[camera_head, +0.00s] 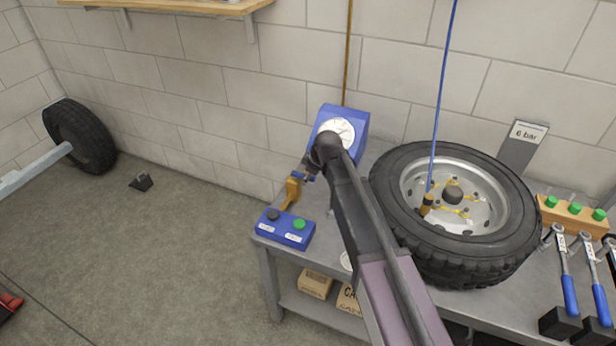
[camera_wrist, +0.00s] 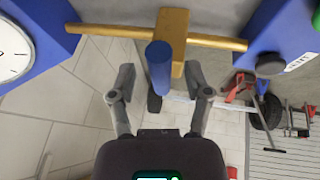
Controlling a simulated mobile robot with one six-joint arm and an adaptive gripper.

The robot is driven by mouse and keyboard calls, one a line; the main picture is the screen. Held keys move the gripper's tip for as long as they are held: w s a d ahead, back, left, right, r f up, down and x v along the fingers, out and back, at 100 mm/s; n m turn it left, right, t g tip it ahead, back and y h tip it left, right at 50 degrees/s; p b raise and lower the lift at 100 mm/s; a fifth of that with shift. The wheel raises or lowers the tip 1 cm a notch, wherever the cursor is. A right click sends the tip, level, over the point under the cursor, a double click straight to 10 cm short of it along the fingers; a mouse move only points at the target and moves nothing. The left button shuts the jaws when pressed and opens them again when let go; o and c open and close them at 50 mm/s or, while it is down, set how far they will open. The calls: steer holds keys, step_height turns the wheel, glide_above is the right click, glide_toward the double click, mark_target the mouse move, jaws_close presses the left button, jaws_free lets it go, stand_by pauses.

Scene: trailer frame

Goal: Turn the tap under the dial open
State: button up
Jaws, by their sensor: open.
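The dial (camera_head: 337,131) is a white round gauge on a blue housing (camera_head: 358,122) on the bench; its edge shows at the left of the wrist view (camera_wrist: 10,52). The tap below it has a brass body (camera_head: 291,191) on a brass pipe (camera_wrist: 110,31) and a blue lever (camera_head: 302,177). In the wrist view the blue lever (camera_wrist: 159,68) points toward the camera. My gripper (camera_wrist: 160,73) is open, one finger on each side of the lever, with a gap showing on both sides. My arm partly hides the housing in the head view.
A blue box (camera_head: 285,230) with a black and a green button stands close in front of the tap. A tyre on its rim (camera_head: 455,212) lies on the bench to the right, with a blue hose above it. Ratchets (camera_head: 567,279) stand at the far right.

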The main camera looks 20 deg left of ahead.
jaws_close()
steer(key=shift+d, duration=0.15)
